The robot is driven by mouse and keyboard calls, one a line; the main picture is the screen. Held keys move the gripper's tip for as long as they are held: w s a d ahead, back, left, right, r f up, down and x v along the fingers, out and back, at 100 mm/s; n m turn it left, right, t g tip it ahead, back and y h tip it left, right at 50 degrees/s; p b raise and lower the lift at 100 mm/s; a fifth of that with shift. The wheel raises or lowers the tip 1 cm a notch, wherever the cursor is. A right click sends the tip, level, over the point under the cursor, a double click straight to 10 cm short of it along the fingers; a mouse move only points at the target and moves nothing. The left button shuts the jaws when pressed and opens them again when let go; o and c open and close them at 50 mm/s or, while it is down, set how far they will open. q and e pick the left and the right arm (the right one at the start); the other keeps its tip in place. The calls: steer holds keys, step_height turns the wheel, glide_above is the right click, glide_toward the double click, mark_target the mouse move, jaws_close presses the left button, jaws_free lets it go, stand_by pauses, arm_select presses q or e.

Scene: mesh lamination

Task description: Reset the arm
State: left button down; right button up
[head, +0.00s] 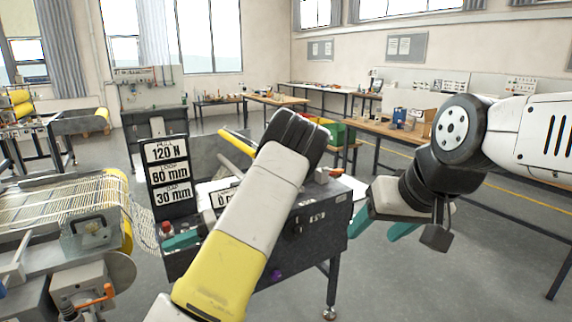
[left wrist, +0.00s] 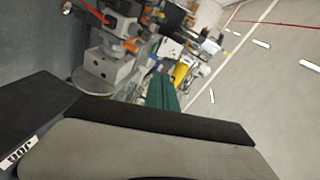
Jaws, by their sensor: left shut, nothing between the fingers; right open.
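My left arm (head: 240,235), white and yellow with a black joint, rises from the bottom of the head view and bends in front of the dark workstation. My left gripper (head: 182,241) shows as a teal piece left of that arm, low by the workstation's front; the arm hides the rest. In the left wrist view its teal fingers (left wrist: 162,92) are together and empty. My right arm (head: 520,135) comes in from the right, bent downward. My right gripper (head: 382,226) hangs over open floor right of the workstation, its teal fingers apart and empty.
The dark workstation (head: 315,235) carries a sign board (head: 168,178) reading 120 N, 80 mm and 30 mm. A mesh web (head: 70,205) on a roller machine lies at left. Benches line the back.

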arm_select(q)
steer(key=s+d+r+m+t+h, duration=0.8)
steer(key=s+d+r+t+h, duration=0.4)
steer(key=s+d+r+h, duration=0.4)
steer(key=shift+s+d+r+t, duration=0.3)
steer(key=shift+d+r, duration=0.5)
steer(key=shift+r, duration=0.15)
